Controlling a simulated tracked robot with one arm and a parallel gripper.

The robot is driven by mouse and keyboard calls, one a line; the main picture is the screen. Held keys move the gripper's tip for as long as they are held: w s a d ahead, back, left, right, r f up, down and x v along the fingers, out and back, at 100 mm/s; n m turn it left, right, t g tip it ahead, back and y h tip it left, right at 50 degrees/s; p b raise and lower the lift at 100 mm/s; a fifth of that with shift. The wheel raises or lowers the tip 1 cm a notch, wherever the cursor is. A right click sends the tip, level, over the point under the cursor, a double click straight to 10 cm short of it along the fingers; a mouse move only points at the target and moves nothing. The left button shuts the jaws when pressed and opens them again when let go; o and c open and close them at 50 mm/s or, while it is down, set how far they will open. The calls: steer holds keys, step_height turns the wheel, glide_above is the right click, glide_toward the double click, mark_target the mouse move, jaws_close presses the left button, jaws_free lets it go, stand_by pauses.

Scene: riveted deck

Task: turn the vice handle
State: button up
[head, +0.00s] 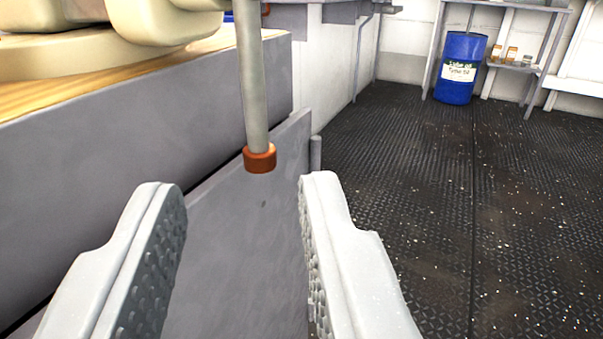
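The vice handle (252,75) is a grey metal bar that hangs down nearly upright from the top of the picture. Its lower end carries an orange-brown cap (260,158). My gripper (238,195) is open, with one pale ridged finger at the left and one at the right. In the picture the cap appears between and just above the fingertips, and neither finger touches it. Nothing is between the fingers. The upper end of the handle is out of view. A cream rounded body (80,50), perhaps part of the vice, is at the upper left.
A grey bench side (150,130) with a wooden top runs along the left. A grey panel (235,230) stands behind the fingers. A blue drum (462,65) and a shelf (515,66) with small jars stand at the back right. The dark deck (480,220) at right is clear.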

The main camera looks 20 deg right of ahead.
mark_target(254, 98)
steer(key=w+b, duration=0.1)
steer(key=w, duration=0.3)
steer(key=w+d, duration=0.1)
steer(key=w, duration=0.2)
steer(key=w+d+b, duration=0.1)
steer(key=w, duration=0.3)
steer(key=shift+w+d+f+b, duration=0.25)
steer(key=shift+w+f+b, duration=0.05)
steer(key=shift+w+d+r, duration=0.1)
steer(key=shift+w+d, duration=0.05)
steer(key=shift+w, duration=0.75)
jaws_close()
